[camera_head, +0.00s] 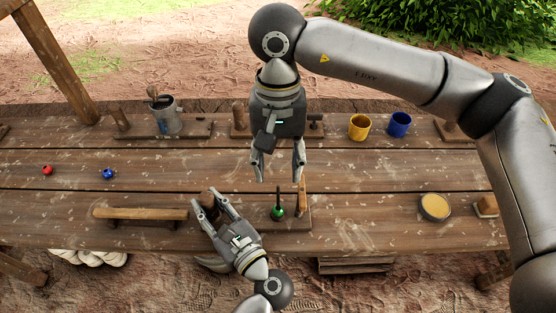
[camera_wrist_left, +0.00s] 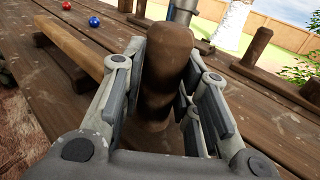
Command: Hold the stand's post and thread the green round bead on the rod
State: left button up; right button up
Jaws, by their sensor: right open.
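The stand has a wooden base (camera_head: 297,223) near the table's front edge. Its thick brown post (camera_head: 208,197) stands between the fingers of my left gripper (camera_head: 210,204), which looks shut on it. The post (camera_wrist_left: 165,75) fills the gap between the fingers in the left wrist view. The green round bead (camera_head: 278,213) sits low over the stand's base, and a thin dark rod (camera_head: 279,193) rises straight above it. The bead appears to be around the rod. My right gripper (camera_head: 278,178) is open and empty, pointing down just above the rod.
A light wooden bar (camera_head: 140,214) lies to the left. Red (camera_head: 47,169) and blue (camera_head: 108,173) beads rest further left. A metal can (camera_head: 165,116), a yellow mug (camera_head: 359,127) and a blue mug (camera_head: 399,124) stand at the back. A round tin (camera_head: 435,207) sits at right.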

pick_arm(q)
jog(key=o, duration=0.4)
jog(key=v, duration=1.2)
